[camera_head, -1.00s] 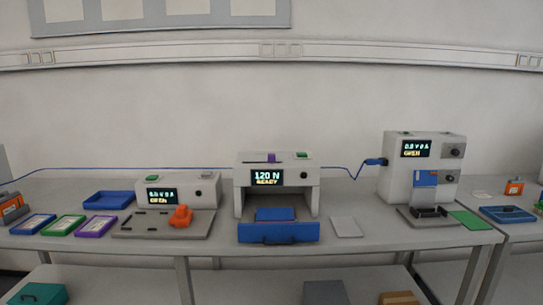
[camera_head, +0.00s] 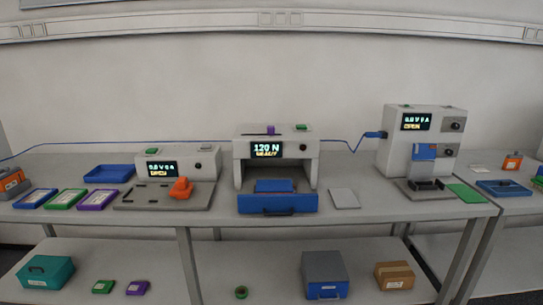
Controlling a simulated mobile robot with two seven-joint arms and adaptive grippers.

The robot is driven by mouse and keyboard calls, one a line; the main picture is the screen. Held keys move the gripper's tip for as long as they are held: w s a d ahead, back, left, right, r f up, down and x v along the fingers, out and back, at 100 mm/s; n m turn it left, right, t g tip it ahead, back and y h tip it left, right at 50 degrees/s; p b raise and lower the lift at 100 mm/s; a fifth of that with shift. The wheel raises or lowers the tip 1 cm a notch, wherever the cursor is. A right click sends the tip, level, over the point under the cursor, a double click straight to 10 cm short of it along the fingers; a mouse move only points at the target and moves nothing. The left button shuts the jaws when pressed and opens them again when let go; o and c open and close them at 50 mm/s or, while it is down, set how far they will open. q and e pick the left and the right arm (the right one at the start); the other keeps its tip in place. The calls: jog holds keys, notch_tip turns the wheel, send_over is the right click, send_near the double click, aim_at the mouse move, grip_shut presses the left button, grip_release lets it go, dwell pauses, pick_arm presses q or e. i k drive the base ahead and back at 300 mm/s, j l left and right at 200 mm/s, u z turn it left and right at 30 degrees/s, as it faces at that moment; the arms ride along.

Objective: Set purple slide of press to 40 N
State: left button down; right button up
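The press (camera_head: 242,172) is the white machine in the middle of the bench. Its display (camera_head: 266,149) reads 120 N and READY. Neither of my grippers is in view.
A white unit (camera_head: 207,162) with an orange clamp (camera_head: 181,187) stands left of the press. A taller white unit (camera_head: 395,150) stands right. Blue, green and purple trays lie at the left. A grey plate (camera_head: 344,198) lies beside the press. Boxes sit on the lower shelf (camera_head: 200,262).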

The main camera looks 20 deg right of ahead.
aim_at(270, 130)
jog(key=i+l+u, duration=0.1)
jog(key=l+u, duration=0.25)
jog(key=l, duration=0.45)
jog(key=l+u, duration=0.3)
jog(key=l, duration=0.5)
